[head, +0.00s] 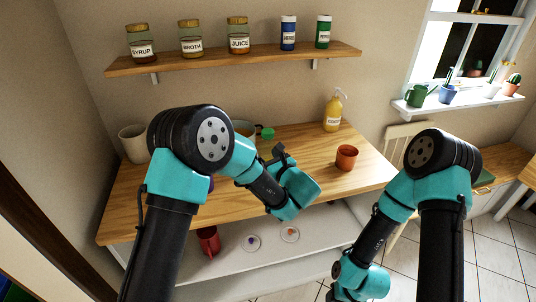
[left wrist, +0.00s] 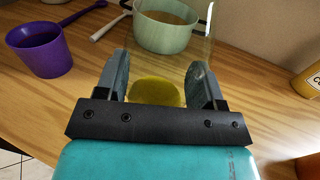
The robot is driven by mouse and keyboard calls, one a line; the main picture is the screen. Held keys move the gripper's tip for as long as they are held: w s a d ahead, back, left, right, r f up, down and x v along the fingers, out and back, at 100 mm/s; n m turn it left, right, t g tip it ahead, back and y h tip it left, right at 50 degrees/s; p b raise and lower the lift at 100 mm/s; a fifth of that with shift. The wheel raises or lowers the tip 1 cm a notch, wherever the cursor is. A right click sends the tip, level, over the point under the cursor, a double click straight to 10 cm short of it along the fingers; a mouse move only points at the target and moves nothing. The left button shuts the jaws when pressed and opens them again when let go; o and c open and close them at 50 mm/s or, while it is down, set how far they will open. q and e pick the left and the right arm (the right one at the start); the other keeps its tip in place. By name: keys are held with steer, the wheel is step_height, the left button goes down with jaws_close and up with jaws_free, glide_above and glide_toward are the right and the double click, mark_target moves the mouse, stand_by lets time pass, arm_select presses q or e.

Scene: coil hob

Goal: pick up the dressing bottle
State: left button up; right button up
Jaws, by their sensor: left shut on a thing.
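The dressing bottle is clear, with yellow-green liquid (left wrist: 155,92) low in it, and stands between the fingers in the left wrist view. In the head view mainly its green cap (head: 267,133) shows; its body is largely hidden behind my gripper. My left gripper (head: 281,155) is over the wooden counter, shut on the bottle; its two fingers (left wrist: 160,82) are on either side of the glass. I cannot tell whether the bottle's base touches the counter. My right arm hangs low at the right, with its fingers out of view.
A pale green pot (left wrist: 168,25) stands just beyond the bottle, and a purple cup with a handle (left wrist: 40,50) is to the left. An orange cup (head: 347,157) and a yellow pump bottle (head: 333,114) stand right. A shelf of jars (head: 238,40) hangs above.

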arm_select(q)
steer(key=s+r, duration=0.1)
steer(key=s, duration=1)
steer(key=shift+s, duration=0.3)
steer(key=w+a+r+m+t+h, duration=0.1)
steer(key=w+a+r, duration=0.2)
steer(key=r, duration=0.5)
steer(key=w+a+r+m+h, duration=0.1)
steer(key=w+a+r+h, duration=0.15)
steer(key=r, duration=0.45)
steer(key=w+a+r+m+t, duration=0.1)
steer(key=w+a+r, duration=0.25)
steer(key=r, duration=0.45)
steer(key=s+a+r+m+h, duration=0.1)
steer(key=a+r, duration=0.3)
steer(key=r, duration=0.4)
steer(key=s+a+r+m+h, duration=0.1)
steer(key=s+a+r+h, duration=0.2)
steer(key=r, duration=0.5)
steer(key=s+a+r+m+t+h, duration=0.1)
steer(key=s+a+r, duration=0.3)
steer(key=r, duration=0.4)
steer(key=shift+a+m+h, duration=0.4)
steer(key=shift+a+h, duration=0.15)
steer(key=shift+h, duration=0.2)
